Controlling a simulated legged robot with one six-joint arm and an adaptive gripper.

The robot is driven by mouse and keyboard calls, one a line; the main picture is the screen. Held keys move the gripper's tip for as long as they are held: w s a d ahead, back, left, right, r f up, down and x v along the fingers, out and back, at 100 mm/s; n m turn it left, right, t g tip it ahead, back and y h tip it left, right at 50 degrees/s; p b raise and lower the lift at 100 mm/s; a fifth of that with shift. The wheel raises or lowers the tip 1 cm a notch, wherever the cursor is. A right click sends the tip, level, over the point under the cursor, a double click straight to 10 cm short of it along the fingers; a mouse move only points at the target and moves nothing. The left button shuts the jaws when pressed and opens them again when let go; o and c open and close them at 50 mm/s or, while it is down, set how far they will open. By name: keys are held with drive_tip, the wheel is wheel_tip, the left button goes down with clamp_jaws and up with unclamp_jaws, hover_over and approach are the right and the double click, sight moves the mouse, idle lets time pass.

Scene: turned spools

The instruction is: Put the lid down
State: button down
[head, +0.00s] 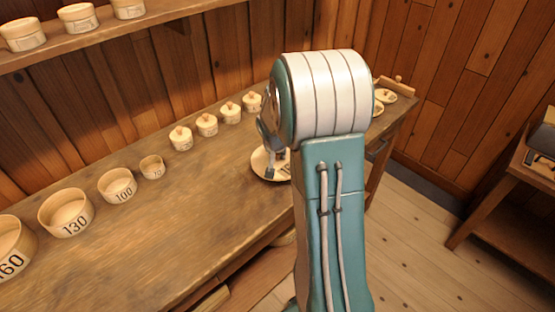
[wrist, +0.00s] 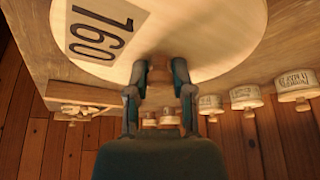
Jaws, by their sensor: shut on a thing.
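A round pale wooden lid marked 160 (wrist: 195,28) fills the upper wrist view. My gripper (wrist: 159,74) is shut on the lid's knob (wrist: 159,66), with one finger on each side. In the head view the lid (head: 261,165) shows as a pale disc over the bench near its front edge, partly hidden by my arm. My gripper (head: 270,168) stands upright above it. I cannot tell whether the lid touches the bench. An open round box marked 160 (head: 8,248) sits at the far left of the bench.
Open boxes marked 130 (head: 66,213) and 100 (head: 118,186), and a smaller one (head: 152,167), stand in a row. Several small lidded pots (head: 207,125) line the back. Round pale pieces (head: 385,96) lie at the far right end. The bench's (head: 190,220) front middle is clear.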

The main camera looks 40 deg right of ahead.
drive_tip(key=shift+f, duration=1.05)
drive_tip(key=shift+c, duration=2.4)
unclamp_jaws()
drive_tip(key=shift+f, duration=0.1)
drive_tip(key=s+a+r+n, duration=0.1)
drive_tip(key=s+a+r, duration=0.3)
drive_tip(key=a+r, duration=0.15)
drive_tip(key=s+a+r+n+t, duration=0.1)
drive_tip(key=s+a+r, duration=0.25)
drive_tip(key=r, duration=0.35)
drive_tip(key=s+a+r+n, duration=0.1)
drive_tip(key=s+a+r, duration=0.2)
drive_tip(key=a+r, duration=0.25)
drive_tip(key=s+a+r+n+y, duration=0.1)
drive_tip(key=s+a+n, duration=0.1)
drive_tip(key=s+a, duration=0.2)
drive_tip(key=s+a+r+n+t+y, duration=0.1)
drive_tip(key=s+a+r+n+y, duration=0.1)
drive_tip(key=s+a, duration=0.3)
drive_tip(key=s+n, duration=0.1)
drive_tip(key=s, duration=0.3)
drive_tip(key=shift+s+r+n, duration=0.2)
drive_tip(key=shift+r+n, duration=0.1)
